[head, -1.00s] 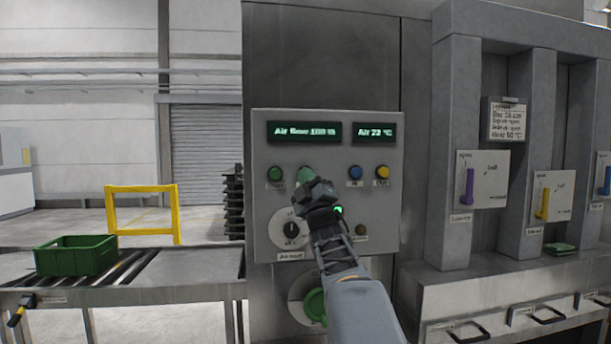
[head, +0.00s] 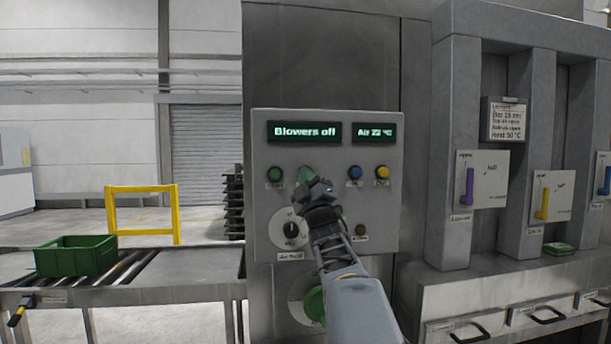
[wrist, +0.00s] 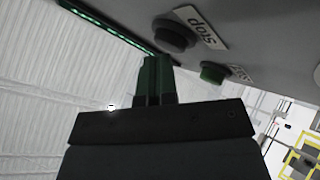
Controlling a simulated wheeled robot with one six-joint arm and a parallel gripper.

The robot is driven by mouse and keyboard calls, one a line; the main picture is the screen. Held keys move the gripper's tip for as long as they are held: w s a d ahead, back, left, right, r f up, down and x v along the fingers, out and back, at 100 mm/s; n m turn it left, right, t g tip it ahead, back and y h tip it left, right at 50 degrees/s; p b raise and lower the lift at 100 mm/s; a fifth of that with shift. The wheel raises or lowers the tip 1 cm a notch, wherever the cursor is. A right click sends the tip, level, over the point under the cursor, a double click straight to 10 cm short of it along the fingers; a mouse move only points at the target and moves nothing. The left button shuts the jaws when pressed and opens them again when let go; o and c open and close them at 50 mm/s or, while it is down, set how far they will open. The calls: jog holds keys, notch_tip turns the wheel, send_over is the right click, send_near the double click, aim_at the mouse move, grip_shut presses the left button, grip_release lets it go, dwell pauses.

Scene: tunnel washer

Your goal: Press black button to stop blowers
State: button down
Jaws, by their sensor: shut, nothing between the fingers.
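The black button (wrist: 176,34) sits on the grey panel beside a label reading "stop" in the wrist view. In the head view my gripper hides it. My gripper (head: 305,175) is shut and empty, with its green fingertips at the panel's upper row of buttons. In the wrist view the fingertips (wrist: 157,60) are right by the black button; I cannot tell whether they touch it. The left display (head: 304,132) reads "Blowers off".
A green button (head: 275,173) is left of my gripper; a blue button (head: 355,172) and a yellow button (head: 382,172) are to its right. A dial (head: 291,229) is below. A green crate (head: 76,256) stands on the roller conveyor at left.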

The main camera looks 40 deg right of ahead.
jog(key=shift+s+f, duration=0.1)
jog(key=shift+s, duration=0.1)
jog(key=shift+s+a+b, duration=0.35)
jog(key=shift+s+b, duration=0.25)
jog(key=shift+b, duration=0.35)
jog(key=s+b, duration=0.1)
jog(key=s+a+b, duration=0.1)
jog(key=s, duration=0.1)
jog(key=s+a+b, duration=0.1)
jog(key=b, duration=0.1)
jog(key=shift+s+a, duration=0.1)
jog(key=shift+s, duration=0.15)
dwell(0.5)
